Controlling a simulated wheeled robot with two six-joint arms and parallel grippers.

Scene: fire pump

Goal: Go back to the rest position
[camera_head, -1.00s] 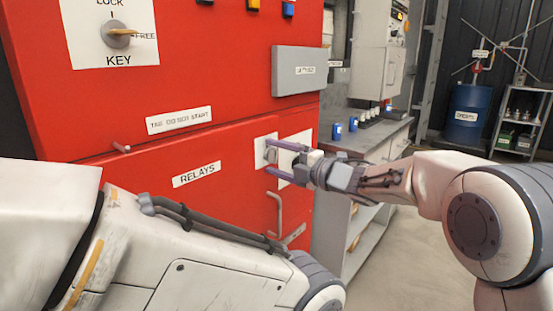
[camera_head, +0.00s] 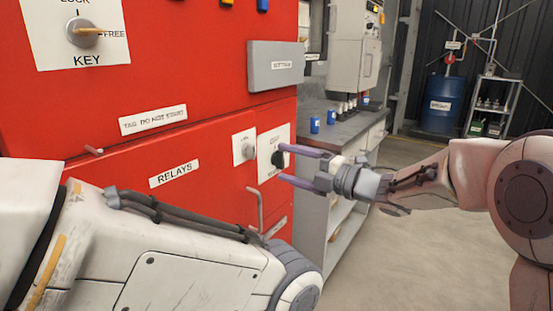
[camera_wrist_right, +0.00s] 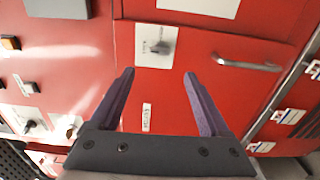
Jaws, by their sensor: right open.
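My right gripper (camera_head: 302,168) is open and empty, its two purple fingers pointing left toward the red cabinet (camera_head: 180,60). In the head view its fingertips overlap the edge of a white plate with a black knob (camera_head: 278,158); I cannot tell the exact gap. In the right wrist view the open fingers (camera_wrist_right: 158,85) frame red panel, with a knob on a white plate (camera_wrist_right: 156,46) ahead of them and nothing held between them. My left arm crosses the lower left of the head view, but its gripper is not visible.
A bar handle (camera_head: 258,205) sticks out from the cabinet; it also shows in the wrist view (camera_wrist_right: 246,64). A grey box (camera_head: 276,68) juts from the front. A grey counter (camera_head: 350,128) with blue cans stands behind. Open floor (camera_head: 410,250) lies at the right.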

